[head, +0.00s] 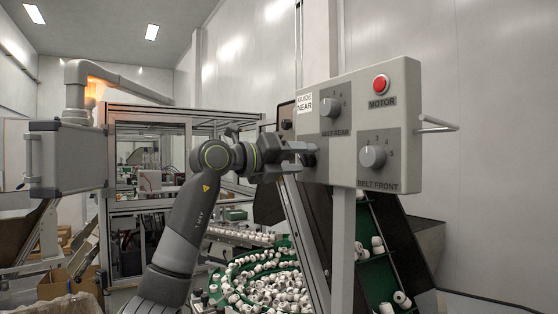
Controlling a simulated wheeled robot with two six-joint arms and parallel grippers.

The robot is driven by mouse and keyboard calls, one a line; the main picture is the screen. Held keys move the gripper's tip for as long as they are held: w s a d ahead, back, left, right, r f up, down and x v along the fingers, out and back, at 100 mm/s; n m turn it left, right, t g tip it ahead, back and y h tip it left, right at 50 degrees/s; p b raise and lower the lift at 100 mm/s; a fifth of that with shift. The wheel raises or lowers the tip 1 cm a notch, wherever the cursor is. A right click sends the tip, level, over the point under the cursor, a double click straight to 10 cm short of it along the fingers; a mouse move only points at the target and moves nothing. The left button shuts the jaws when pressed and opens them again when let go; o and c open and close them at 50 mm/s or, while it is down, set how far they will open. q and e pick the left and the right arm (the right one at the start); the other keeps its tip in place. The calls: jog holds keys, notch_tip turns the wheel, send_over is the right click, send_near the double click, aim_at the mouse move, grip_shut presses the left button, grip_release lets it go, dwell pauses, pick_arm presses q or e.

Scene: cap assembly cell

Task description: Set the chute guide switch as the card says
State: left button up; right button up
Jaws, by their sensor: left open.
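A white card (305,103) reading "GUIDE NEAR" is on the upper left of the grey control box (345,85). My left gripper (303,157) is open at the lower left of the box front. A dark round part (309,154), possibly the switch, shows by its fingertips. The fingers partly hide it, so its setting and any contact cannot be told. My right gripper is out of view.
The box also carries a rear belt knob (330,107), a front belt knob (372,156) and a red motor button (381,83). A rod handle (437,123) sticks out right. A green bowl of white caps (265,285) lies below.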

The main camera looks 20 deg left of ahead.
pick_arm(q)
jog(key=b+v, duration=0.6)
jog(key=v, duration=1.1)
jog(key=shift+s+a, duration=0.1)
